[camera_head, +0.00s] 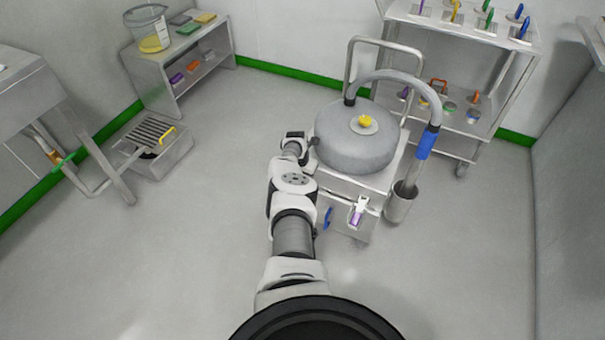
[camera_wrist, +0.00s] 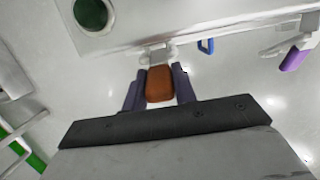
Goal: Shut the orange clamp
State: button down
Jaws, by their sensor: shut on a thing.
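The orange clamp (camera_wrist: 160,86) shows in the wrist view, its orange grip between the two dark fingers of my gripper (camera_wrist: 160,73). My gripper is shut on this grip. The clamp's pale metal bracket (camera_wrist: 158,53) joins the edge of a light metal panel above it in the picture. In the head view my arm reaches to the left side of a cart (camera_head: 375,183) carrying a round grey vessel (camera_head: 350,150). The clamp and my fingertips are hidden there.
A purple-handled clamp (camera_head: 357,213) and a blue handle (camera_head: 328,217) are on the cart's near side. A hose with a blue grip (camera_head: 426,145) stands at its right. A low grated box (camera_head: 155,150) sits at left. Floor between is clear.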

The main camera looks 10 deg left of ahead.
dwell(0.3)
jog(key=c, duration=1.1)
grip_release()
jog(key=shift+p+v, duration=6.45)
jog(key=shift+v, duration=0.45)
